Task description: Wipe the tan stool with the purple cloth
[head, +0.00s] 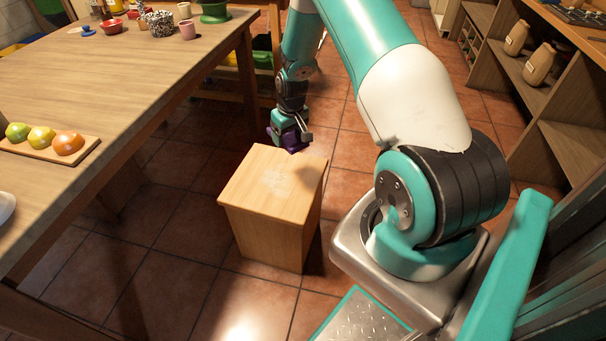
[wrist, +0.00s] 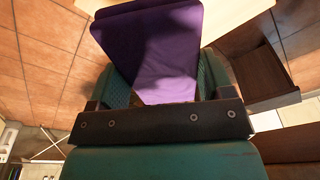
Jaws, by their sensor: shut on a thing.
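The tan stool (head: 265,198) is a wooden box shape standing on the tiled floor, left of my arm's base in the head view. A pale smudge (head: 277,181) marks its top. In the head view most of the cloth is hidden by the gripper. I cannot tell whether the cloth touches the stool.
A wooden table (head: 120,75) stands left of the stool, with a board of fruit (head: 70,150), bowls and cups on it. Shelves (head: 565,130) with jars stand at the right. Tiled floor (head: 150,290) is clear in front of the stool.

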